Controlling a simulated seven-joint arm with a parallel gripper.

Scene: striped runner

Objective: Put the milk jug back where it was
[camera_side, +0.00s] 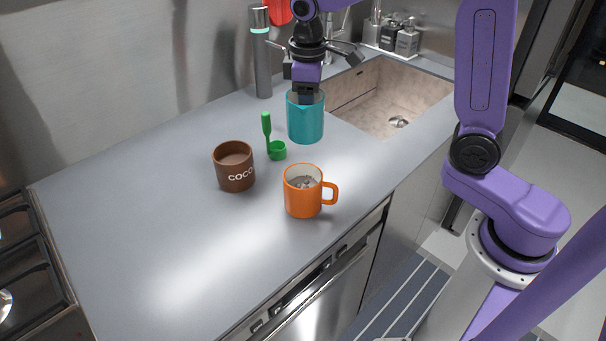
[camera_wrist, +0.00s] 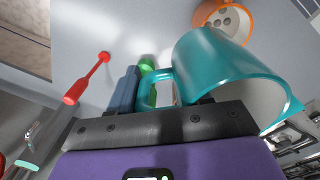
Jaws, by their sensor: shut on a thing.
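The teal milk jug (camera_side: 305,121) is upright in the side view, near the sink's left edge. My gripper (camera_side: 306,94) comes down from above and is shut on the jug at its upper part. In the wrist view the teal jug (camera_wrist: 225,72) fills the right half, with its handle towards the left, beside a gripper finger. The exact grip point is partly hidden. I cannot tell whether the jug's base touches the counter.
A green scoop (camera_side: 277,150), a brown COCO pot (camera_side: 234,174) and an orange mug (camera_side: 301,198) stand in front of the jug. A grey cylinder (camera_side: 262,70) stands behind. The sink (camera_side: 350,82) is on the right. The left counter (camera_side: 130,210) is clear.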

